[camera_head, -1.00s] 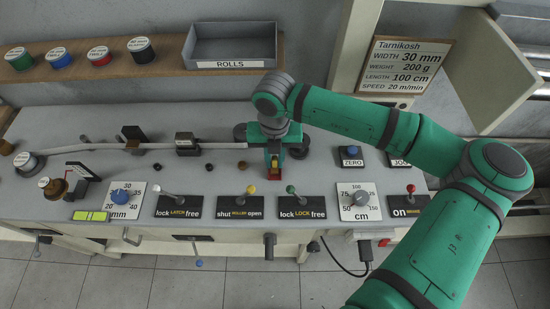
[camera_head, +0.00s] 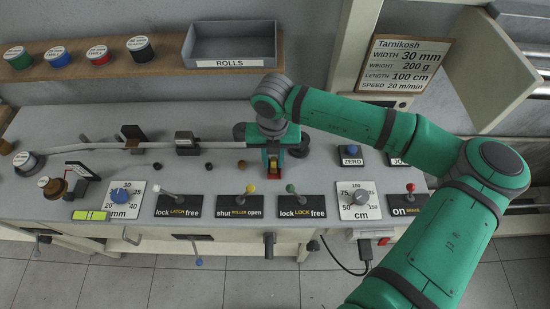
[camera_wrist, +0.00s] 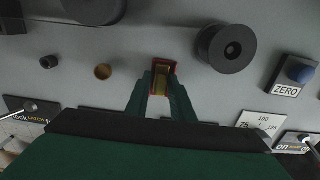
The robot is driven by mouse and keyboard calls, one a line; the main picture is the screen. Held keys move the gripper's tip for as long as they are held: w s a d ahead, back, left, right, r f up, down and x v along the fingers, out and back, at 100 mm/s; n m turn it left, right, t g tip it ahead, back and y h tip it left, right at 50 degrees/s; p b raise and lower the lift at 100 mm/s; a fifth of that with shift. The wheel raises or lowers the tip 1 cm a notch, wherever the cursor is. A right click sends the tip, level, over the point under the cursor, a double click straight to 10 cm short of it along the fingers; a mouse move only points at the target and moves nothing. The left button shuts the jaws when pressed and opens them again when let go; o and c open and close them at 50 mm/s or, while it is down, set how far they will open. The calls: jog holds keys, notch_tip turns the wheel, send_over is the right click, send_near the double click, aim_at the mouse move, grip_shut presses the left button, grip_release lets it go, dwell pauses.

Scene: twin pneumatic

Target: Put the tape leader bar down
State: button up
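The tape leader bar, seemingly the small red and brass-yellow piece, shows in the head view (camera_head: 273,171) near the bench top, right of the middle of the bench. In the wrist view it lies at the fingertips (camera_wrist: 163,74). My gripper (camera_head: 273,164) points down over the bench, and its two green fingers (camera_wrist: 162,82) stand on both sides of the piece. Whether they press on it or stand slightly apart is not clear. The gripper hides part of the piece, and its contact with the bench cannot be seen.
Dark rollers (camera_wrist: 226,47) flank the gripper. A brown knob (camera_head: 242,164) stands just left. A pale tape (camera_head: 100,147) runs from the left roll toward the gripper. Levers and a blue ZERO button (camera_head: 352,151) line the front and right.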

aim_at(275, 159)
jog(key=shift+s+d+f, duration=0.15)
jog(key=shift+s+d, duration=0.1)
jog(key=shift+d, duration=0.05)
jog(key=shift+r, duration=0.25)
notch_tip(275, 159, up, 13)
jog(key=shift+w+a, duration=0.15)
jog(key=shift+w, duration=0.1)
jog(key=shift+f, duration=0.1)
